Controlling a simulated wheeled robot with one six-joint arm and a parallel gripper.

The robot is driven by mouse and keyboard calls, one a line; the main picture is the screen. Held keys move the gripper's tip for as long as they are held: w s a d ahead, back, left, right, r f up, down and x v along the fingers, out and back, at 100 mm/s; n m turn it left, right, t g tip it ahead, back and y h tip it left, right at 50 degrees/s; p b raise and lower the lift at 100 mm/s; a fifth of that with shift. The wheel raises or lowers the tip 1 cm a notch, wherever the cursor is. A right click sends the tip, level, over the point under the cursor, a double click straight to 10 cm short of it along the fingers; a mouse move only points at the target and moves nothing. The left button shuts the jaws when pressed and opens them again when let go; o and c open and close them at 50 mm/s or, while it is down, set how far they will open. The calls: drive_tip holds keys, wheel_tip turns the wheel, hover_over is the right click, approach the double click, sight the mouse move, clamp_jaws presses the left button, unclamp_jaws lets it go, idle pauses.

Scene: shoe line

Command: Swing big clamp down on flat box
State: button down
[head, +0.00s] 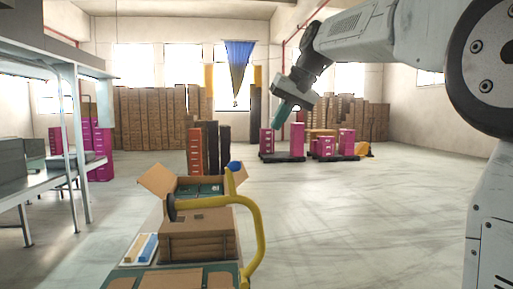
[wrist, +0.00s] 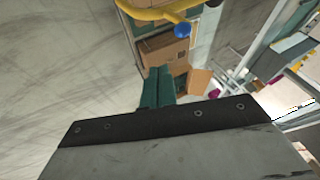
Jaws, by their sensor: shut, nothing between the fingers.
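The big clamp is a thick yellow bent tube (head: 259,230) with a dark round pad (head: 171,207) at its left end and a blue knob (head: 236,167) at its far end. The tube crosses in front of and above the flat brown box (head: 200,247); I cannot tell whether the pad touches it. The clamp's yellow tube (wrist: 155,13) and blue knob (wrist: 182,31) show at the top of the wrist view. My gripper (head: 278,119) is raised, pointing down and left, well apart from the clamp. Its green fingers (wrist: 157,87) are shut and empty.
An open carton (head: 163,182) stands behind the flat box. A blue and yellow item (head: 141,248) lies on the left of the bench. A metal shelf (head: 60,180) is at far left. Magenta boxes on dark pallets (head: 318,158) stand far back. Floor on the right is clear.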

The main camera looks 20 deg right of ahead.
drive_tip(key=w+a+f, duration=0.5)
drive_tip(key=a+f, duration=0.1)
drive_tip(key=f, duration=0.3)
drive_tip(key=shift+a+f, duration=0.35)
drive_tip(key=shift+f, duration=0.05)
